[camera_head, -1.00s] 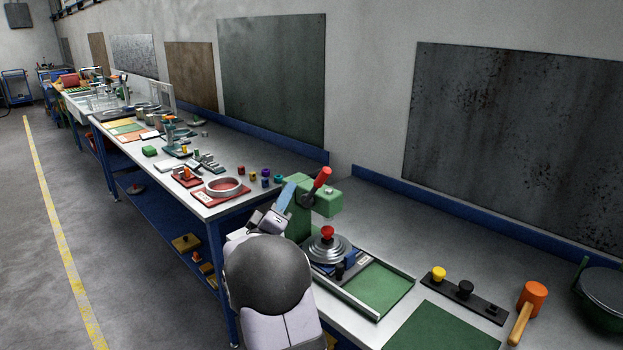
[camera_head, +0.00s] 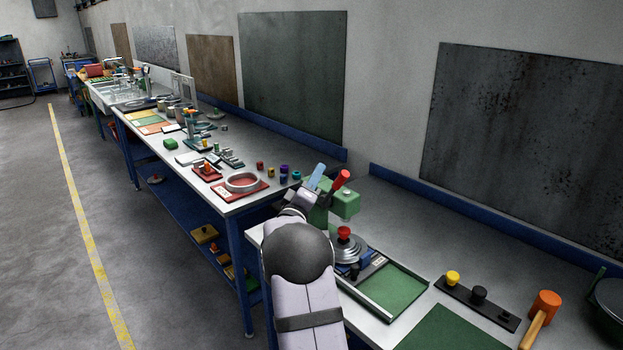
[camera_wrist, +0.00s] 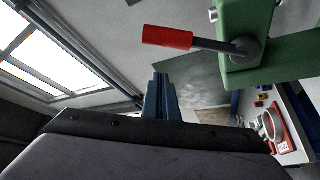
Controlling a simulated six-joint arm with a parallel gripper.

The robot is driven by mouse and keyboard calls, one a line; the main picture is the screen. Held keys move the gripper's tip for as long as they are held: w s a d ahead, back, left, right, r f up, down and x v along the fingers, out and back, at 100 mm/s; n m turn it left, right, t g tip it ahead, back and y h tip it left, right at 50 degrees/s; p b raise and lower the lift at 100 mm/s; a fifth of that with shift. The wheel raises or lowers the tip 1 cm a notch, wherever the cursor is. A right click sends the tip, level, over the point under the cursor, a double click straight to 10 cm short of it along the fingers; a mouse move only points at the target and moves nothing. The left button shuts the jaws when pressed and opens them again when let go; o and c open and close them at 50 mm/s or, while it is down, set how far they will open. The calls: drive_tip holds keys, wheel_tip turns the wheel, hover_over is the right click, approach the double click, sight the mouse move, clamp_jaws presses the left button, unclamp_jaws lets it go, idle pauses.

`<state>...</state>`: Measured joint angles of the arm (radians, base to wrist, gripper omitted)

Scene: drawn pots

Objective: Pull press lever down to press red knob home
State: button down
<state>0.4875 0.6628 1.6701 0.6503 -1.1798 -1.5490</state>
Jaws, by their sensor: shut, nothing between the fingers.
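A green press (camera_head: 345,205) stands at the near bench, its lever raised with a red handle (camera_head: 341,179) tilted up. Below the press head sits a round silver lid (camera_head: 346,251) with a red knob (camera_head: 344,232) on top; a gap shows between head and knob. My gripper (camera_head: 317,172) has blue fingers, shut and empty, just left of the red handle and apparently apart from it. In the wrist view the shut fingers (camera_wrist: 161,92) point up, below the red handle (camera_wrist: 167,37) and left of the green press (camera_wrist: 250,45). The knob is out of the wrist view.
A green-floored tray (camera_head: 392,292) lies right of the press. Beyond it are a rack of knobs (camera_head: 478,300), an orange mallet (camera_head: 541,312) and a green mat (camera_head: 452,330). The far bench (camera_head: 225,170) holds several small parts. Bench behind the tray is clear.

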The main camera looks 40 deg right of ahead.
sight(334, 189)
drive_tip(key=shift+s+d+f+p, duration=0.4)
drive_tip(key=shift+s+d+p, duration=0.2)
drive_tip(key=shift+s+p, duration=0.05)
drive_tip(key=shift+s+d+f+p, duration=0.4)
drive_tip(key=shift+s+d+p, duration=0.15)
drive_tip(key=shift+s+p, duration=0.1)
drive_tip(key=shift+f+b, duration=0.15)
drive_tip(key=shift+b, duration=0.25)
